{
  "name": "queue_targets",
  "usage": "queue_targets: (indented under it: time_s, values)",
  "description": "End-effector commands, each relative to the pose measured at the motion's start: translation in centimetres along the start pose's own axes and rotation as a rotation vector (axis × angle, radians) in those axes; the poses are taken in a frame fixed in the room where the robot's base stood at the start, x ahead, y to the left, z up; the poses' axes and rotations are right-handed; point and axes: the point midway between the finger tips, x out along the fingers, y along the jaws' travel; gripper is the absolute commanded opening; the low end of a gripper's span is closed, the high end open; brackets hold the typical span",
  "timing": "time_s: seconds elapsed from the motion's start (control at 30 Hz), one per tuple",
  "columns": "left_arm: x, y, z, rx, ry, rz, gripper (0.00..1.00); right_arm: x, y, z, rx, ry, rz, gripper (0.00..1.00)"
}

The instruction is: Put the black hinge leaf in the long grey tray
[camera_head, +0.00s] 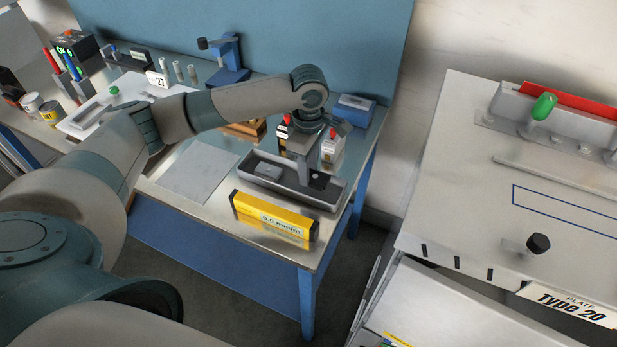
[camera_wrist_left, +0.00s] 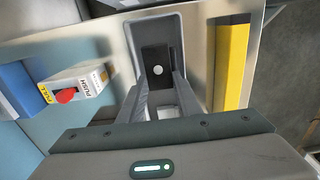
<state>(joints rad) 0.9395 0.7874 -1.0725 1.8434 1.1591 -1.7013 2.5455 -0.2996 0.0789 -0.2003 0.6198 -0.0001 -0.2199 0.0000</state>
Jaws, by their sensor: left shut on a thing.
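The black hinge leaf (camera_head: 319,180) is a dark flat plate with a pale round spot, at the right end of the long grey tray (camera_head: 283,196). In the left wrist view the leaf (camera_wrist_left: 155,60) shows between the fingertips, with the tray's wall (camera_wrist_left: 183,50) around it. My left gripper (camera_head: 309,172) points down over the tray's right end and is shut on the leaf. I cannot tell whether the leaf touches the tray floor. My right gripper is not in view.
A yellow box (camera_head: 272,222) stands close in front of the tray. A white box with a red knob (camera_head: 331,148) and a blue box (camera_head: 354,108) stand behind it. A small grey block (camera_head: 266,171) lies in the tray's left part. A grey mat (camera_head: 199,172) lies to the left.

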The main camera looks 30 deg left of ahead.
Motion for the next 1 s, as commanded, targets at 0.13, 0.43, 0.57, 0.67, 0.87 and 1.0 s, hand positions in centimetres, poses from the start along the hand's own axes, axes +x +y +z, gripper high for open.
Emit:
queue_targets:
  time_s: [0.13,0.43,0.57,0.67,0.87,1.0]
  values:
    - [0.4,0.0,0.0,0.000,0.000,-0.002,0.06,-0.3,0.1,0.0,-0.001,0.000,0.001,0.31]
    - [3.5,-0.1,0.0,0.000,0.001,-0.001,0.06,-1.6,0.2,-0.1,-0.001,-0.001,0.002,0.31]
    - [4.0,0.0,0.0,0.000,0.000,0.001,0.06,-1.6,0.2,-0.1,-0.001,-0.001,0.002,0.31]
    - [4.0,0.0,0.0,0.001,0.000,0.001,0.06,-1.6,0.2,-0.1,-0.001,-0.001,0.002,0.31]
    - [4.1,0.0,0.1,0.000,0.000,0.000,0.06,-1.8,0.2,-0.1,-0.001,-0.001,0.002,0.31]
    - [4.2,0.0,0.0,0.000,0.000,0.001,0.39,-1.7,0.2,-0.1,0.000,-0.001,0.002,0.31]
